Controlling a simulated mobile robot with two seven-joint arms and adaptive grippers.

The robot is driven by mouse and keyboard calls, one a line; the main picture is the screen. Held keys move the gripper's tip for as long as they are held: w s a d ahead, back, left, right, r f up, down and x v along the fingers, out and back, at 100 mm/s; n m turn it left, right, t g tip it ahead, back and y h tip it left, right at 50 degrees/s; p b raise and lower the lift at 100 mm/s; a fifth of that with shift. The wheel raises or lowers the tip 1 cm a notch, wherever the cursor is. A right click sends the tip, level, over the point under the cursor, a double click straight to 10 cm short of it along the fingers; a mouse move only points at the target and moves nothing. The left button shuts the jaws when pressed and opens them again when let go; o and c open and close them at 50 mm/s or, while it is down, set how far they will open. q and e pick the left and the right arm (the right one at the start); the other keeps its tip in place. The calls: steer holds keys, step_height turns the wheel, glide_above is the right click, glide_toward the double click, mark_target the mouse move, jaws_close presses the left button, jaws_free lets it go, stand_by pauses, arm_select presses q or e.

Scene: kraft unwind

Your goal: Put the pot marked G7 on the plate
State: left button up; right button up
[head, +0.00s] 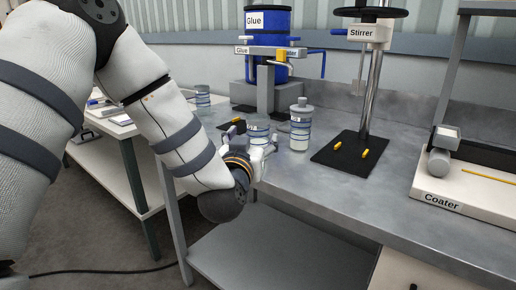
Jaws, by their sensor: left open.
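My right gripper is not in view.
The stirrer (373,75) rises on a pole behind the black plate. A blue glue machine (268,62) stands at the back. The coater (450,195) is at the right. The bench front between plate and coater is clear.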

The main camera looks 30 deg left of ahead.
mark_target(256, 131)
arm_select(q)
steer(key=x, duration=0.7)
steer(key=shift+b, duration=0.35)
steer(key=shift+w+a, duration=0.15)
steer(key=shift+w, duration=0.1)
steer(key=shift+r, duration=0.1)
jaws_close()
